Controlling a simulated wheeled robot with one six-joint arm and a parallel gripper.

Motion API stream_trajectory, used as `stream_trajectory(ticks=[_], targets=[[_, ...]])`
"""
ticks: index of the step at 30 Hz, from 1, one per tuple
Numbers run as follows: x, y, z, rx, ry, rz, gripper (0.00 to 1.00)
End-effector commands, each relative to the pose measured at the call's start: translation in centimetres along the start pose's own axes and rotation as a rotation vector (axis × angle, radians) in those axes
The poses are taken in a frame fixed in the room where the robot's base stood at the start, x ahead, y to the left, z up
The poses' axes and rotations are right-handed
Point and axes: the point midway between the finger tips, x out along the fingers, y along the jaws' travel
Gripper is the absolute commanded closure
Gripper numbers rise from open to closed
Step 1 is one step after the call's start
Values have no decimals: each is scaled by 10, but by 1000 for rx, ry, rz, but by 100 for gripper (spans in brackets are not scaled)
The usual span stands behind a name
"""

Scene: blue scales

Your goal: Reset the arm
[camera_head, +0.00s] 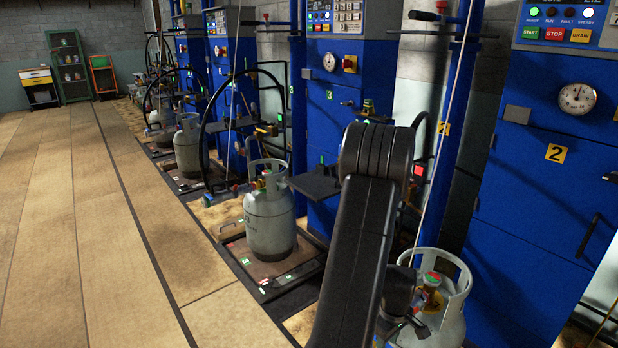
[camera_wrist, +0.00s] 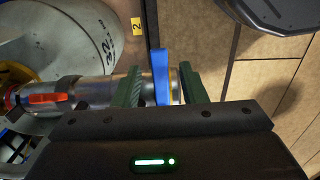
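My gripper (camera_wrist: 161,82) shows in the wrist view with two dark green fingers standing apart. A blue lever (camera_wrist: 160,74) stands between the fingers, with a visible gap on either side. A metal coupling (camera_wrist: 95,92) with a red lever (camera_wrist: 48,99) runs from the left to between the fingers. A grey gas cylinder (camera_wrist: 75,45) marked with black figures lies beyond it. In the head view my black arm (camera_head: 355,260) reaches up from the bottom and bends down by a grey cylinder (camera_head: 447,325) at station 2. The fingers cannot be made out there.
Blue cabinet 2 (camera_head: 535,200) stands close on the right, and blue cabinet 3 (camera_head: 325,100) behind the arm. Another grey cylinder (camera_head: 270,222) stands on a floor scale (camera_head: 262,290). More stations line the wall. The tiled floor (camera_head: 110,230) at left is clear.

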Motion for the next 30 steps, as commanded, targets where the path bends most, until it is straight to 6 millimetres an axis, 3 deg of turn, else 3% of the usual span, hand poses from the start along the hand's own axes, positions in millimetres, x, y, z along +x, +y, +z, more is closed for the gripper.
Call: stream_trajectory(ticks=[12,30], targets=[[-4,-11,-2,198,1,1,62],[-11,-16,-7,192,7,8,62]])
